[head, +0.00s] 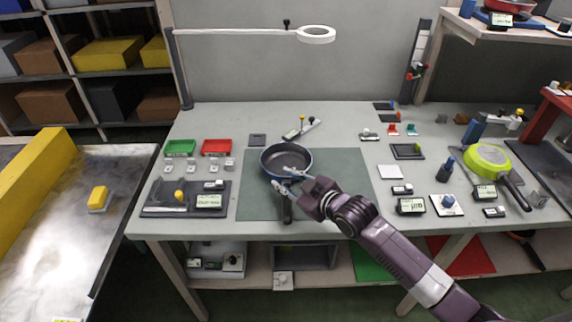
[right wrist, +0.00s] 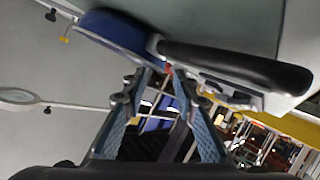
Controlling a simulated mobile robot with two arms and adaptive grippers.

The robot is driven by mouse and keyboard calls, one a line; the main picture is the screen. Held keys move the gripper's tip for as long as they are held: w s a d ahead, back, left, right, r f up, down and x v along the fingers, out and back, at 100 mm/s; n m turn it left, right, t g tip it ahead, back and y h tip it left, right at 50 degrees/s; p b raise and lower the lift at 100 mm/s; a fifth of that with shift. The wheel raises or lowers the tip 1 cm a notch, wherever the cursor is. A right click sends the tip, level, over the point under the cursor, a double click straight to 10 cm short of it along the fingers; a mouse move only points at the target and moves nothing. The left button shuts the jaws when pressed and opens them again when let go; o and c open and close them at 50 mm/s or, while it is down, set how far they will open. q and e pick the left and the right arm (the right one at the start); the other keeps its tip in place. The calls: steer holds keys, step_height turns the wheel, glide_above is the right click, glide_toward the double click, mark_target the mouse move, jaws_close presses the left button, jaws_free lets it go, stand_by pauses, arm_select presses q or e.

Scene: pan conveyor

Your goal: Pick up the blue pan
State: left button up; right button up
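The blue pan (head: 286,158) stands on the dark green mat (head: 345,190) in the middle of the bench, its black handle (head: 287,212) pointing toward the front edge. My right gripper (head: 286,181) comes in from the lower right in the head view, with its fingers apart at the handle's pan end. In the right wrist view the pan's blue side (right wrist: 118,33) and black handle (right wrist: 235,64) lie just beyond the fingertips (right wrist: 165,76). A gap shows between the fingers; I cannot tell whether they touch the handle. My left gripper is not in view.
A yellow-green pan (head: 487,158) lies on the right of the bench. Green (head: 180,148) and red (head: 216,147) trays and a dark board (head: 155,208) with small parts are on the left. A ring lamp (head: 316,34) overhangs the back. Small blocks and labels stand right of the mat.

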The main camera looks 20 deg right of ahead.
steer(key=shift+w+a, duration=0.1)
steer(key=shift+w, duration=0.3)
steer(key=shift+w+a+f, duration=0.15)
steer(key=shift+w, duration=0.15)
steer(key=shift+w+a+f, duration=0.1)
steer(key=shift+w+a, duration=0.15)
steer(key=shift+w, duration=0.1)
steer(key=shift+w+a, duration=0.15)
steer(key=shift+w, duration=0.05)
steer(key=p+x, duration=0.1)
steer(key=x, duration=0.3)
steer(key=shift+f, duration=0.1)
steer(key=shift+w+a+f, duration=0.1)
steer(key=shift+w+f, duration=0.05)
steer(key=shift+w, duration=0.15)
steer(key=c, duration=0.7)
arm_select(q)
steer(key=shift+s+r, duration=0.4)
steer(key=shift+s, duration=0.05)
arm_select(e)
jaws_close()
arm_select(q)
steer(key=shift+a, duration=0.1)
